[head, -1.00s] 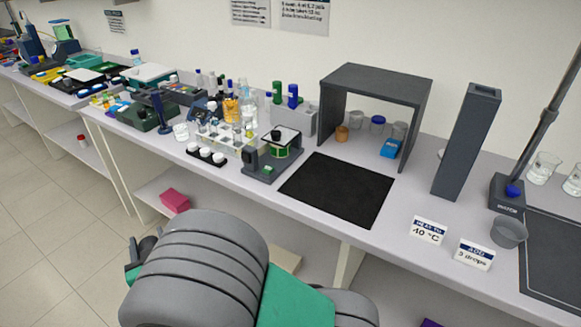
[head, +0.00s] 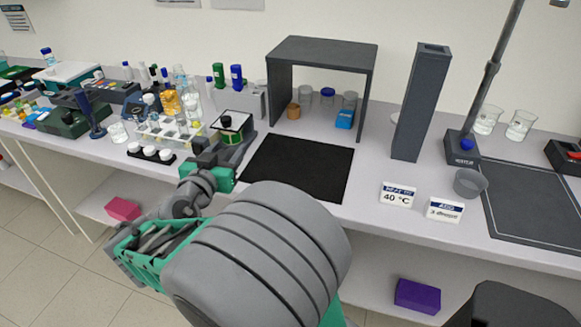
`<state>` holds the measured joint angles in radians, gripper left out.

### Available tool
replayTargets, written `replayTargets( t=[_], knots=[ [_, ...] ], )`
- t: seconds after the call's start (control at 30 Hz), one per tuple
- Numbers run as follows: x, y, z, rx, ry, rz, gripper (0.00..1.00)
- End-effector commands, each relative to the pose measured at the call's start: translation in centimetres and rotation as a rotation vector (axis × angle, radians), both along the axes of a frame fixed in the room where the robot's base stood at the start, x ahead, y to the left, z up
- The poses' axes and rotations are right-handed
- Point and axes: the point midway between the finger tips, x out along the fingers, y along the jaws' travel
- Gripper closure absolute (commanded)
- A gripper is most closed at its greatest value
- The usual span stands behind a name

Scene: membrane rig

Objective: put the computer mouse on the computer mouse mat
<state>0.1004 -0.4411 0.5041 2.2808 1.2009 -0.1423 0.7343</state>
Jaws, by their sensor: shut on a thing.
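The black computer mouse mat (head: 297,167) lies flat and bare on the bench in front of the dark grey open-fronted shelter. No other computer mouse can be made out on the bench.
A rack of tubes (head: 168,132) and white caps are to the left. The grey shelter (head: 322,53), a tall grey column (head: 420,105) and two label cards (head: 398,193) border the mat.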

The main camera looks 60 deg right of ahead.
Motion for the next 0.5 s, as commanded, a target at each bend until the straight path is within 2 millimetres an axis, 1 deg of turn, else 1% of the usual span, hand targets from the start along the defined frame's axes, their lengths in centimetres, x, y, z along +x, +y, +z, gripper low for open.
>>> replayTargets(
  t=[0.03,0.1,0.13,0.2,0.27,0.33,0.47,0.5],
  knots=[
    [-2.0,-1.3,0.3,-0.001,-0.004,-0.06,0.93],
    [-4.1,-2.4,0.7,0.0,-0.004,-0.12,0.93],
    [-4.7,-2.7,0.8,-0.001,-0.004,-0.138,0.93],
    [-5.8,-3.3,1.0,-0.001,-0.003,-0.169,0.93],
    [-6.4,-3.8,1.0,-0.001,-0.001,-0.182,0.93],
    [-7.0,-5.0,0.6,-0.001,0.001,-0.188,0.93],
    [-8.3,-8.1,-0.9,0.001,0.003,-0.192,0.93],
    [-8.6,-9.2,-1.4,0.001,0.004,-0.191,0.93]
  ],
)
